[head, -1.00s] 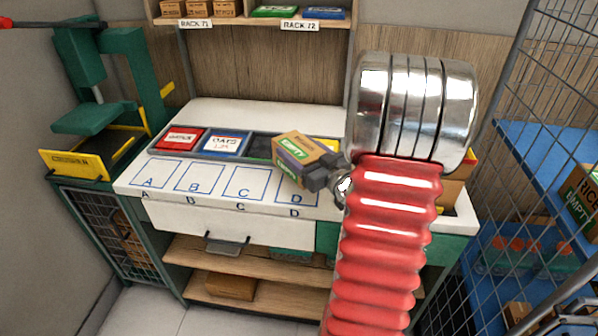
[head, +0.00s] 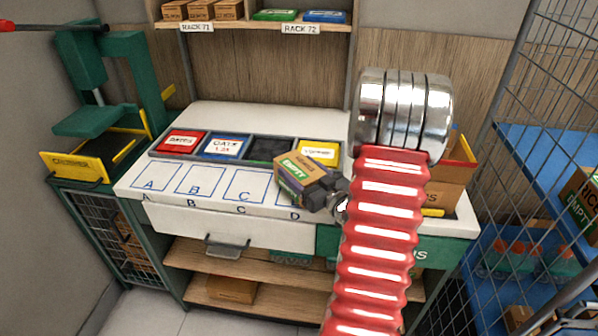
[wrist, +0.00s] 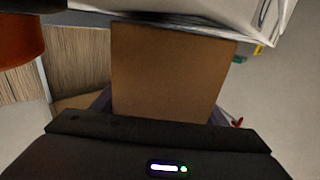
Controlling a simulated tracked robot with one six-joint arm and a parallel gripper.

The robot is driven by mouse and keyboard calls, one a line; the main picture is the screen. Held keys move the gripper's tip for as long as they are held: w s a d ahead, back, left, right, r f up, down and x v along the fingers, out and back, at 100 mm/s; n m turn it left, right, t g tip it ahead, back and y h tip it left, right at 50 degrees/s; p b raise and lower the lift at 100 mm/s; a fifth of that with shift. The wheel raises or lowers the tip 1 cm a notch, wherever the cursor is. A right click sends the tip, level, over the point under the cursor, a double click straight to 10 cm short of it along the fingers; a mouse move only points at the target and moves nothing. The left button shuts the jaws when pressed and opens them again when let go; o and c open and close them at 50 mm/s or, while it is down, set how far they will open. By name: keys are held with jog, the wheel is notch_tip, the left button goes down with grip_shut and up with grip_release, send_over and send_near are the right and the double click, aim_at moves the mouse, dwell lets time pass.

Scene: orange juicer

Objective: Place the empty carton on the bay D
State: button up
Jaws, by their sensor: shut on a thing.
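The empty carton (head: 301,170), brown with a green "EMPTY" label, is held in my gripper (head: 318,195) over bay D (head: 283,198) on the white bench top. The carton looks tilted in the head view and hides most of bay D; whether it touches the surface I cannot tell. My gripper is shut on the carton. In the wrist view the carton's plain brown face (wrist: 172,72) fills the middle, beyond the dark gripper body.
Bays A (head: 155,177), B (head: 198,182) and C (head: 245,186) are bare. Behind them stands a divided tray with red (head: 180,142), blue (head: 226,145) and yellow (head: 318,152) boxes. A green crusher (head: 95,125) stands left; a wire cage (head: 500,130) stands right.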

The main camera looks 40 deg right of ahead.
jog(key=shift+f, duration=0.3)
jog(key=o, duration=1.4)
jog(key=shift+f, duration=0.1)
jog(key=shift+c, duration=0.2)
jog(key=shift+s, duration=0.15)
jog(key=s, duration=0.4)
jog(key=s+a, duration=0.1)
jog(key=s, duration=0.6)
jog(key=shift+s+a, duration=0.25)
jog(key=shift+s, duration=0.05)
jog(key=shift+s, duration=0.1)
